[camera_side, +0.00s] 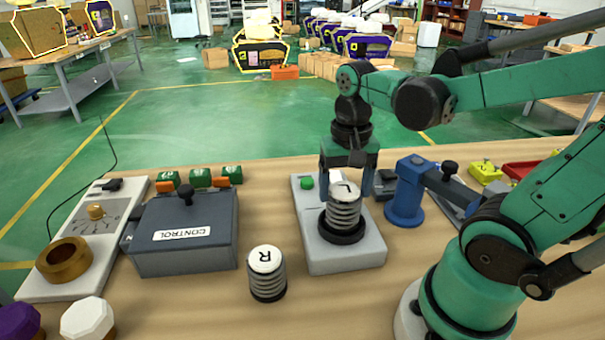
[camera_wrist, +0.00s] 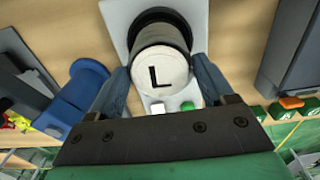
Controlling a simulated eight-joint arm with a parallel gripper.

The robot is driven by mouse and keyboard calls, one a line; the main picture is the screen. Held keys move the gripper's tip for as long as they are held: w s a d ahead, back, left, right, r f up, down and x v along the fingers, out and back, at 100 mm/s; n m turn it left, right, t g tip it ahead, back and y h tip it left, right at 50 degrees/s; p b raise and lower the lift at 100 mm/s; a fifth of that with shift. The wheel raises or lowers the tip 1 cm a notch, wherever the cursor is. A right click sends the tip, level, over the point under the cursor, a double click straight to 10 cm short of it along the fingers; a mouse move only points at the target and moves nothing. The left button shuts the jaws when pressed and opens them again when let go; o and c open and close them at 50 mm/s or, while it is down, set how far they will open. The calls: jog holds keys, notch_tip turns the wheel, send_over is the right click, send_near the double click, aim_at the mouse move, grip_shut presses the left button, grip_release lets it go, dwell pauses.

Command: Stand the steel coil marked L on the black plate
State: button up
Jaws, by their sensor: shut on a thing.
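The steel coil marked L (camera_side: 345,209) is upright, with its white lettered cap facing up. Its lower end is at the black plate (camera_side: 341,237) on the light grey base; I cannot tell whether it touches or hovers just above. My gripper (camera_side: 347,192) is shut on the coil, with a finger on either side of it near the top. The wrist view shows the L cap (camera_wrist: 161,75) between the two fingers (camera_wrist: 160,88), and part of the dark plate (camera_wrist: 160,16) behind it.
A second coil marked R (camera_side: 267,274) stands on the table left of the grey base (camera_side: 345,262). A dark CONTROL box (camera_side: 185,235) is farther left. A blue clamp-like post (camera_side: 405,195) stands close on the right. Green and orange blocks (camera_side: 200,178) lie behind the box.

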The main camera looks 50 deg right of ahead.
jog(key=shift+f, duration=0.25)
jog(key=o, duration=1)
jog(key=shift+c, duration=0.2)
jog(key=shift+r, duration=3.55)
jog(key=shift+f, duration=0.1)
jog(key=w+a+f+n+t, duration=0.3)
jog(key=a+n+t, duration=0.3)
jog(key=n, duration=0.3)
jog(key=shift+w+f+t, duration=0.4)
jog(key=shift+w+t, duration=0.2)
jog(key=shift+w, duration=0.3)
